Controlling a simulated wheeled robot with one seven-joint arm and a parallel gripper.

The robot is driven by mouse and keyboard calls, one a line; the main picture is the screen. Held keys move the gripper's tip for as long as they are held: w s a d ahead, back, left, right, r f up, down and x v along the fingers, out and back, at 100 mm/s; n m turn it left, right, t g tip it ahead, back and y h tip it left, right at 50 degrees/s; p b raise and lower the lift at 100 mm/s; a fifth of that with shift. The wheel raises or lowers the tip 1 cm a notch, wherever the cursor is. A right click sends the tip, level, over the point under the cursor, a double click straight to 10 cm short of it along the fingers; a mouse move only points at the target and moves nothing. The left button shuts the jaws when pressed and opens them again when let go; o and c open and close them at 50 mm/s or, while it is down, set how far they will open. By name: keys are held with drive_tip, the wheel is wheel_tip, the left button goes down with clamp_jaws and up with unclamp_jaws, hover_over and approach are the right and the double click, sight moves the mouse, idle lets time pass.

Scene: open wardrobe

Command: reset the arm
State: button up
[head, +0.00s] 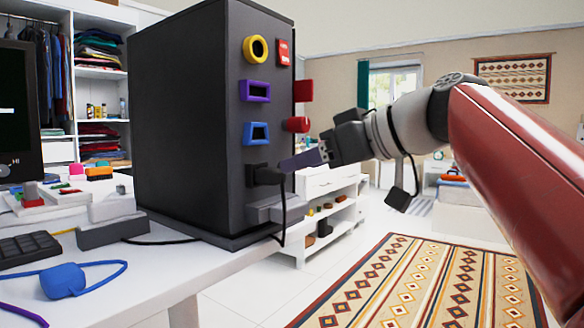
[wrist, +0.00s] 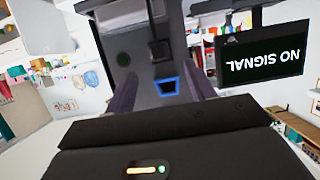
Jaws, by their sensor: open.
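My gripper (head: 289,163) is at the right edge of the black tower's front face in the head view, its dark purple fingers pointing left. In the wrist view my gripper (wrist: 160,80) shows two fingers spread apart with nothing held between them. The black tower (head: 185,110) stands upright on the white desk. A black plug (head: 266,175) sits at its lower front, with a cable hanging down. The plug is just left of my fingertips and apart from them in the wrist view, where the plug (wrist: 160,50) shows upside down.
Yellow, purple and blue port frames (head: 255,132) and red pieces (head: 303,91) are on the tower. A monitor (wrist: 262,58) reads NO SIGNAL. The rug area (head: 420,285) is open floor.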

drive_tip(key=shift+s+d+r, duration=0.1)
drive_tip(key=shift+s+d, duration=0.1)
drive_tip(key=shift+d, duration=0.1)
drive_tip(key=s+d+f+m+g+h, duration=0.1)
drive_tip(key=s+d+f+m+h, duration=0.2)
drive_tip(key=f, duration=0.9)
drive_tip(key=s+d+f+m+g+h+p, duration=0.1)
drive_tip(key=s+d+f+m+h, duration=0.2)
drive_tip(key=s+f, duration=0.5)
drive_tip(key=s+d+f+m+g+h, duration=0.1)
drive_tip(key=s+d+f+m+h, duration=0.3)
drive_tip(key=f, duration=1.4)
drive_tip(key=shift+s+h+p, duration=0.3)
drive_tip(key=shift+s+h, duration=0.2)
drive_tip(key=shift+s, duration=0.7)
drive_tip(key=shift+r, duration=0.1)
